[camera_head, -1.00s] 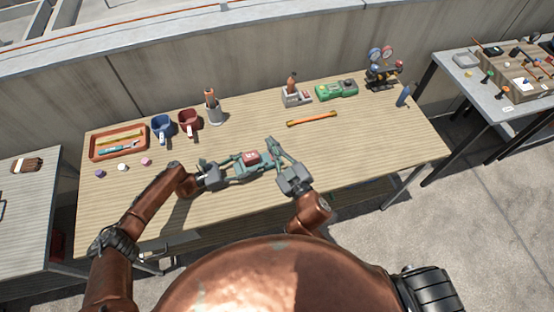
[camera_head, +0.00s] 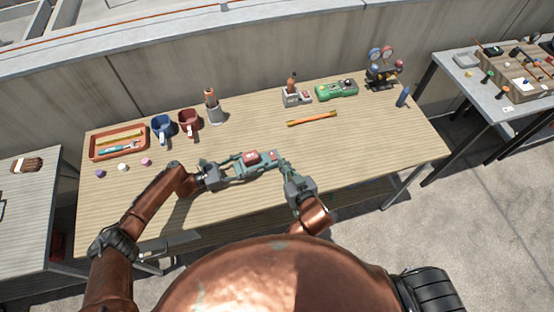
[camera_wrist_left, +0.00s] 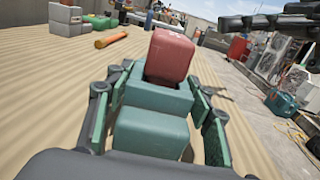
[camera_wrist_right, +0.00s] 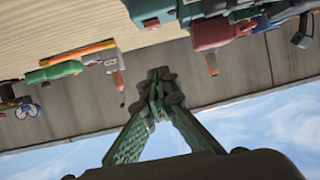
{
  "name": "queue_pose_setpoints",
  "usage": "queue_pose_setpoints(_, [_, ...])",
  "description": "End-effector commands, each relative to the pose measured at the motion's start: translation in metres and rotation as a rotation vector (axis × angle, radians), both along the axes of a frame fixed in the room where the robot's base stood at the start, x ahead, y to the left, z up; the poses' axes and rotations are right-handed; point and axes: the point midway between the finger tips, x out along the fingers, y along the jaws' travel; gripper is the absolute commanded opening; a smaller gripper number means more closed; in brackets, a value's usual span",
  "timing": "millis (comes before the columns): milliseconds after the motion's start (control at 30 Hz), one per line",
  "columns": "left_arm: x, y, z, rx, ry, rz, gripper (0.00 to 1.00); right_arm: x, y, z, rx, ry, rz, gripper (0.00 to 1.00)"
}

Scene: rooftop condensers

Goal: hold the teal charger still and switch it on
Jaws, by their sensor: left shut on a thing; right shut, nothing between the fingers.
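The teal charger (camera_head: 262,169) lies on the bench top in front of me, with a red block (camera_head: 251,156) seated on it and a small red part (camera_head: 273,155) near its right end. My left gripper (camera_head: 236,166) is shut on the charger from its left. In the left wrist view the fingers stand on both sides of the teal body (camera_wrist_left: 150,132), with the red block (camera_wrist_left: 170,55) beyond. My right gripper (camera_head: 283,166) is shut and empty, its tips close by the charger's right end; contact cannot be told. In the right wrist view the tips (camera_wrist_right: 158,82) are together.
An orange stick (camera_head: 312,118) and a green device (camera_head: 337,89) lie further back.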

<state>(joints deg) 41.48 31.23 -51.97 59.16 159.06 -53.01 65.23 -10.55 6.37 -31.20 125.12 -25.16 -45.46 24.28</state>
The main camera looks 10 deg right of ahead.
Motion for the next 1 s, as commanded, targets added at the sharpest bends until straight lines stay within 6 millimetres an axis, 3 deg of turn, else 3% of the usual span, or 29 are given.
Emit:
queue_pose_setpoints(367, [0.000,0.000,0.001,-0.001,-0.001,0.000,0.09,0.072,0.013,-0.027,-0.001,-0.002,0.002,0.00])
queue_pose_setpoints(400, [0.000,0.000,0.001,-0.001,-0.001,0.000,0.09,0.068,0.012,-0.038,-0.002,0.005,-0.001,0.00])
queue_pose_setpoints(600, [0.000,0.000,0.000,-0.001,0.000,0.000,0.09,0.065,0.012,-0.060,-0.001,0.001,0.000,0.00])
queue_pose_setpoints(1000, [0.000,0.000,0.000,-0.001,0.000,0.000,0.09,0.064,0.011,-0.066,0.000,-0.001,0.000,0.00])
